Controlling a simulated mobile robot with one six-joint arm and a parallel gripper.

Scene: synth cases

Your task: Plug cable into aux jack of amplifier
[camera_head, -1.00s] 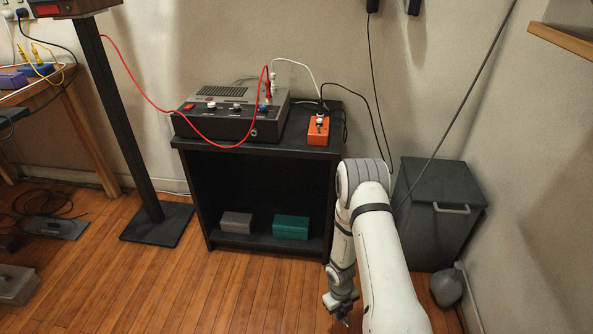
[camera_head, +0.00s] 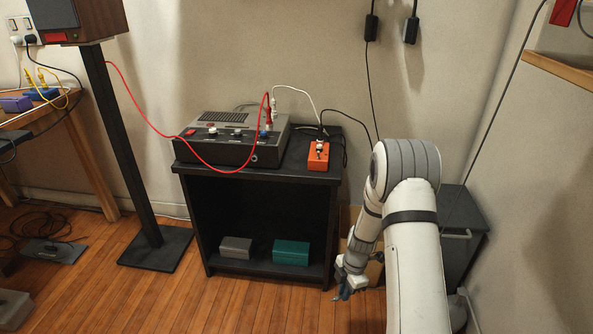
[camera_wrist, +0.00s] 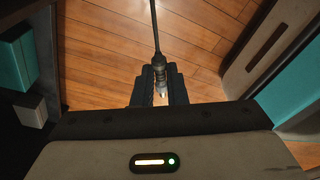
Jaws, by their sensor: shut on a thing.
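The amplifier (camera_head: 220,150) is a dark box on top of the black cabinet, with knobs, a red switch and a round jack (camera_head: 254,157) at the right of its front face. A red lead and a white lead run to plugs at its right side. My gripper (camera_head: 342,292) hangs low to the right of the cabinet, below and apart from the amplifier. In the wrist view my gripper (camera_wrist: 160,90) is shut on a grey plug (camera_wrist: 157,68). Its dark cable (camera_wrist: 154,25) runs away toward the top of that view. The amplifier is not clearly visible there.
An orange box (camera_head: 319,156) with leads stands right of the amplifier on the black cabinet (camera_head: 325,178). Grey (camera_head: 236,247) and teal (camera_head: 291,252) boxes lie on its lower shelf. A speaker stand (camera_head: 130,160) is at left, a dark bin (camera_head: 465,215) behind my arm at right.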

